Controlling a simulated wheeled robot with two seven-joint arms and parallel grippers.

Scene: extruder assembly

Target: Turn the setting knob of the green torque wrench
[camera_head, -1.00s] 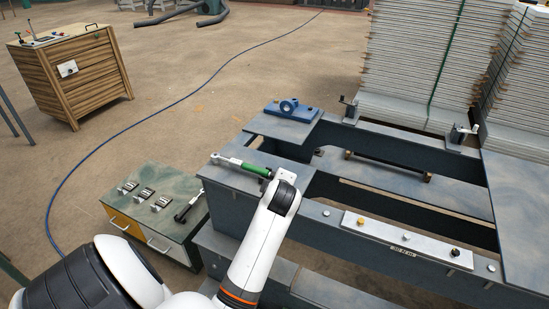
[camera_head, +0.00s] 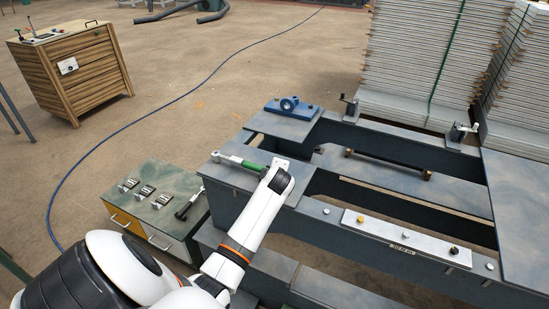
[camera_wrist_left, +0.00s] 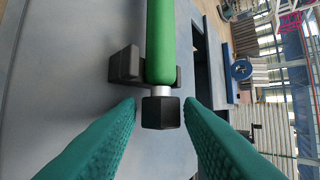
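The green torque wrench (camera_head: 253,166) lies on the grey frame, its metal head to the left; my left arm hides its right end in the head view. In the left wrist view, its green handle (camera_wrist_left: 160,42) rests in a black holder (camera_wrist_left: 125,66) and ends in a black knob (camera_wrist_left: 161,113). My left gripper (camera_wrist_left: 160,104) is open, with one teal finger on each side of the knob and visible gaps between. My right gripper is not in view.
A blue bracket (camera_head: 291,107) sits on the frame behind the wrench. A green-topped cabinet (camera_head: 172,178) at left carries several metal clips and a black-handled tool (camera_head: 189,204). A labelled plate (camera_head: 405,239) lies along the front beam. Tall panel stacks (camera_head: 425,60) stand behind.

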